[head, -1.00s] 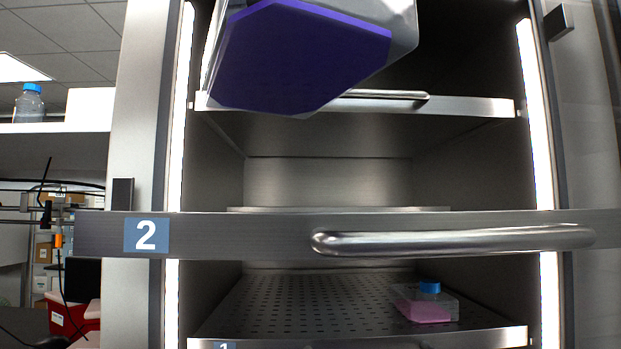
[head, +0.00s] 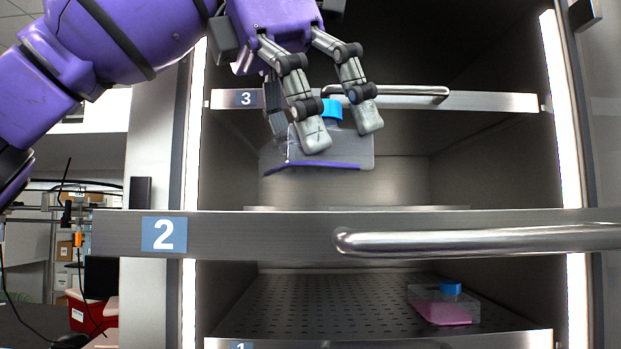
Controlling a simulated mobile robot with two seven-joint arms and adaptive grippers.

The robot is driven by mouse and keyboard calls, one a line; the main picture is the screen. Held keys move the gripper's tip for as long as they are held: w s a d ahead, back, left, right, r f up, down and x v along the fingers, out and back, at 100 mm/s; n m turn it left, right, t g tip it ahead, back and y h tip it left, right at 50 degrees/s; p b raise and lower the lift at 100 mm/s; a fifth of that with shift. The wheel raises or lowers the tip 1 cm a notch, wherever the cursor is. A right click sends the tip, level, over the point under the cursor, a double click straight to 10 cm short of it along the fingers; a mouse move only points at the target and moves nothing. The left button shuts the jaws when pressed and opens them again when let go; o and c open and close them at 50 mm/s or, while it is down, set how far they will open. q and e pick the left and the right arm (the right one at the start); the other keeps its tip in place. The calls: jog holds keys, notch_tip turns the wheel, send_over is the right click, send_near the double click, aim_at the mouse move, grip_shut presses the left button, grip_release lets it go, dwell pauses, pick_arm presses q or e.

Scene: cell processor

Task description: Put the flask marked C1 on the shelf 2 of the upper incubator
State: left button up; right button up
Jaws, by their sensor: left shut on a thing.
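My left gripper (head: 341,128) comes in from the upper left, its fingers shut around a flask (head: 350,152) near its blue cap. The flask is clear, with a thin purple layer at its bottom. It hangs above the front bar of shelf 2 (head: 270,234), which carries a blue "2" label and a metal handle. A gap shows between the flask's bottom and the bar. Shelf 2's surface is barely visible behind the bar. No C1 mark is readable. My right gripper is not in view.
Shelf 3 (head: 480,101) crosses above, close behind the gripper. Below, perforated shelf 1 (head: 320,300) bears a flask with pink liquid (head: 443,305) at its right. Lit side posts frame the opening. The space right of the held flask, between shelves 2 and 3, is clear.

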aim_at(309, 176)
pick_arm(q)
notch_tip(309, 176, down, 3)
jog(key=shift+s+r, duration=0.1)
jog(key=shift+f, duration=0.35)
jog(key=shift+w+f, duration=0.15)
jog(key=shift+w, duration=0.15)
jog(key=shift+s, duration=0.1)
jog(key=shift+f, duration=0.1)
jog(key=o, duration=1.3)
jog(key=shift+o, duration=0.4)
